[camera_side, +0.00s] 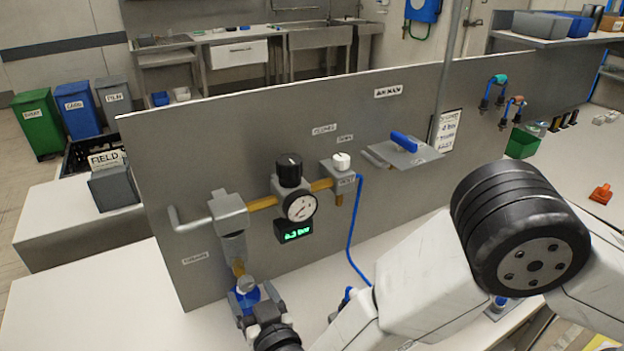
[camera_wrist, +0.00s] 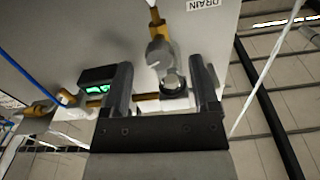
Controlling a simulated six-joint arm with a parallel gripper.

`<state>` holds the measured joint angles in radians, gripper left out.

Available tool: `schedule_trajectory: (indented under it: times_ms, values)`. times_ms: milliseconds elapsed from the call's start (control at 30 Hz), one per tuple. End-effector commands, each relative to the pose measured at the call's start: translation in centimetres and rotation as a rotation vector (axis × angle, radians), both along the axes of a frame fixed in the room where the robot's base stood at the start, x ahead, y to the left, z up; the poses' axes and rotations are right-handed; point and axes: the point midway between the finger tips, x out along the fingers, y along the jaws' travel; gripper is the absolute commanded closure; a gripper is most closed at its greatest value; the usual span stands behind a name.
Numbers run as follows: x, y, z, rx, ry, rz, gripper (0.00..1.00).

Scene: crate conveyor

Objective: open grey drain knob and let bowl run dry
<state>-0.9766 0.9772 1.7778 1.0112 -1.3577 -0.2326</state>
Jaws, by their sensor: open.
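The grey filter bowl (camera_side: 233,248) hangs under a square grey housing (camera_side: 229,213) on the panel, with a short brass piece (camera_side: 238,269) below it. The small grey drain knob (camera_side: 246,285) appears below the brass piece, partly masked by my gripper. My gripper (camera_side: 259,299) points upward beneath the bowl, its fingers apart on either side of a blue thing. In the wrist view my gripper (camera_wrist: 163,72) is open, with grey fittings (camera_wrist: 160,52) and brass visible between and beyond the fingertips. I cannot tell whether a finger touches the knob.
A brass line runs right to a black-topped gauge (camera_side: 300,207), a green-lit display (camera_side: 295,231) and a white-knobbed valve (camera_side: 341,162). A blue hose (camera_side: 351,235) hangs from it. A shelf (camera_side: 402,153) with a blue handle juts from the panel. White bench lies below.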

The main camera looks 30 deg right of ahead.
Motion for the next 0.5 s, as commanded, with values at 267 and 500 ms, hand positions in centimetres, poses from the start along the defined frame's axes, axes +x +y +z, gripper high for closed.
schedule_trajectory:
  times_ms: [267, 500]
  values:
    - [-0.6, 0.0, 3.3, 0.004, -0.002, 0.0, 0.23]
    - [-0.6, 0.0, 5.9, 0.003, -0.001, 0.0, 0.23]
